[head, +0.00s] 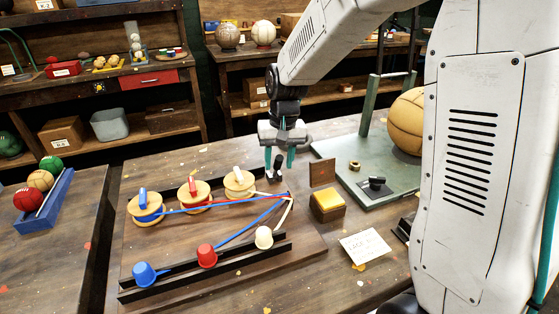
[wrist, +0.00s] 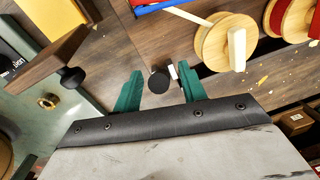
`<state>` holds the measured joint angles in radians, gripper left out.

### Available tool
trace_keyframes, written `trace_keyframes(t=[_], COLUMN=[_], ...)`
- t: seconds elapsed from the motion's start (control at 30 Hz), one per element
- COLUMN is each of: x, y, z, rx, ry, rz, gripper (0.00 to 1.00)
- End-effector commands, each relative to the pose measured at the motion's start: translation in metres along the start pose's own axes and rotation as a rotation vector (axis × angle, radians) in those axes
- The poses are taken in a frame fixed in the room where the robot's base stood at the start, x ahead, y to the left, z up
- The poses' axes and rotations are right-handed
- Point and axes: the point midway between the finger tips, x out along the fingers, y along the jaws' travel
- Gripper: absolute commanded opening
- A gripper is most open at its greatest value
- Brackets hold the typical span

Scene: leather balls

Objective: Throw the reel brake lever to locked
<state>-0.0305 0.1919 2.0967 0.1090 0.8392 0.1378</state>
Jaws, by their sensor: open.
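A small black-knobbed lever (head: 278,163) stands at the far right end of the row of reels, and I take it for the reel brake lever. My gripper (head: 280,157) is above it, pointing down, with its teal fingers apart. In the wrist view the round black knob (wrist: 159,83) shows between the open fingers of my gripper (wrist: 160,72), with no clear contact. A small white patch lies beside the knob. The lever's base and any markings are mostly hidden. The reels are a blue reel (head: 146,209), a red reel (head: 194,194) and a cream reel (head: 239,183).
Blue, red and cream cups (head: 264,237) sit along a black rail, with coloured cords crossing the board. A yellow-topped block (head: 328,203), an upright brown plate (head: 322,172) and a paper card (head: 366,248) are to the right. A green stand (head: 400,188) carries another black knob (head: 376,183).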

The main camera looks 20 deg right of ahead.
Motion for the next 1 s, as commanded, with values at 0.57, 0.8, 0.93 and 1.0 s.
trace_keyframes(t=[0.57,0.8,0.93,1.0], x=[0.004,0.004,0.002,0.001], y=[0.003,0.000,-0.001,-0.002], z=[-0.001,-0.003,-0.008,-0.011], rx=[0.001,0.001,0.005,0.008], ry=[0.001,-0.023,-0.072,-0.112], rz=[0.000,0.005,0.014,0.022], gripper=[0.00,0.00,0.00,0.00])
